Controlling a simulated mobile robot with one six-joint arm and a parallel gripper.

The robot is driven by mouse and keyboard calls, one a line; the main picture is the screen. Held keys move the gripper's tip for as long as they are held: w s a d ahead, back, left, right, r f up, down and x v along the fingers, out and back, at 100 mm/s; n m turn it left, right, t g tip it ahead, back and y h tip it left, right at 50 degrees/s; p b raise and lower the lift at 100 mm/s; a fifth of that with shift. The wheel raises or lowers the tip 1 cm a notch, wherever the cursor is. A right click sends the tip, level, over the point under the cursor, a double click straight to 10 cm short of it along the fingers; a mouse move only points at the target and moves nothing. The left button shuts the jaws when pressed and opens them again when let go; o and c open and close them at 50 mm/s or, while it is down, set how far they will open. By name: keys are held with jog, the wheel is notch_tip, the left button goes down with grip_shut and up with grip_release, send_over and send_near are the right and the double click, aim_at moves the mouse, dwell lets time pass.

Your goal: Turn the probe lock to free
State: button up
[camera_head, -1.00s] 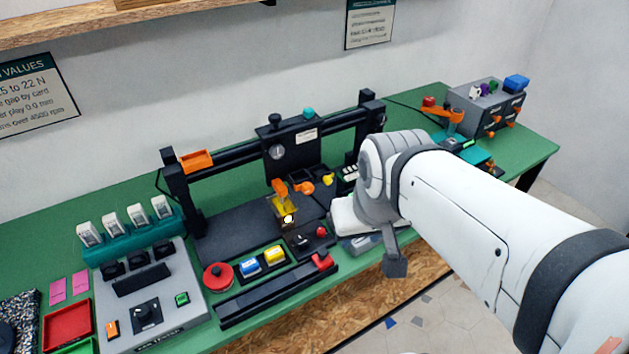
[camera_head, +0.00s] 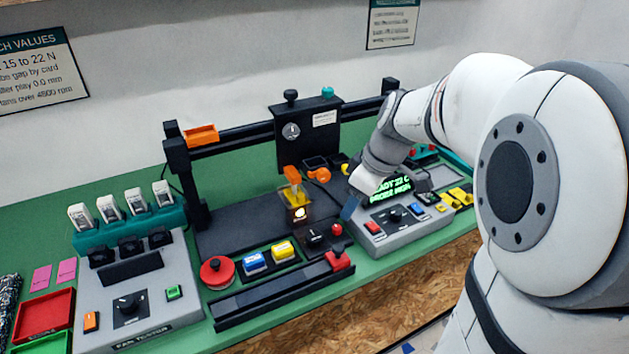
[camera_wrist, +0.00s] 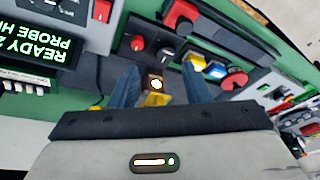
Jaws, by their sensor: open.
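No part in view is legibly marked as the probe lock. Candidates are a black knob (camera_head: 315,236) beside a small red knob (camera_head: 337,229) on the printer's front, and an orange round part (camera_head: 318,174) on the carriage. The black knob also shows in the wrist view (camera_wrist: 166,54), beyond my fingertips. My gripper (camera_wrist: 160,86) is open and empty, its blue fingers either side of a glowing nozzle block (camera_wrist: 155,84) in that picture. In the head view a blue finger (camera_head: 350,207) hangs right of the nozzle area. A screen (camera_head: 391,189) reads READY 22 C, PROBE HIGH.
The grey control box (camera_head: 400,228) stands close right of my gripper. The black gantry (camera_head: 235,138) rises behind. A red mushroom button (camera_head: 217,272), blue button (camera_head: 254,262) and yellow button (camera_head: 283,250) line the front. A fan tester (camera_head: 135,300) stands at left.

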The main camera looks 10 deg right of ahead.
aim_at(338, 227)
jog(key=w+f+n, duration=0.1)
jog(key=w+f, duration=0.1)
jog(key=f, duration=0.2)
jog(key=w+f+n+b, duration=0.1)
jog(key=w+f, duration=0.1)
jog(key=f, duration=0.2)
jog(key=w+a+f+y+b, duration=0.1)
jog(key=w+f, duration=0.1)
jog(key=f, duration=0.2)
jog(key=shift+f+n, duration=0.15)
jog(key=shift+n, duration=0.25)
jog(key=shift+c, duration=0.4)
grip_shut()
